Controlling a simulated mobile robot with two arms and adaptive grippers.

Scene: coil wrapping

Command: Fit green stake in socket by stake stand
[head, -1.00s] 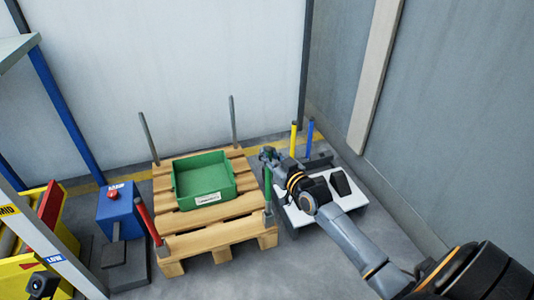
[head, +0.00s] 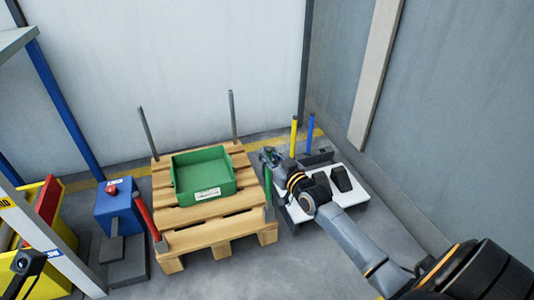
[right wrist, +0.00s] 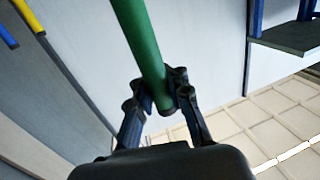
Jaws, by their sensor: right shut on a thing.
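The green stake (head: 268,182) stands near upright at the front right corner of the wooden pallet. My right gripper (head: 268,157) is at its upper end. In the right wrist view the gripper (right wrist: 160,98) is shut on the green stake (right wrist: 140,42), close to one end. The stake's lower end meets a dark grey socket (head: 269,212) at the pallet corner; I cannot tell how deep it sits. The stake stand (head: 318,158) is to the right, with a yellow stake (head: 294,135) and a blue stake (head: 310,133) upright.
A green bin (head: 205,190) sits on the pallet (head: 215,232). Grey stakes (head: 147,131) (head: 232,115) stand at its back corners, a red stake (head: 145,216) at its front left. A white-topped platform (head: 350,195) lies right, under my arm. A blue box (head: 118,208) stands left.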

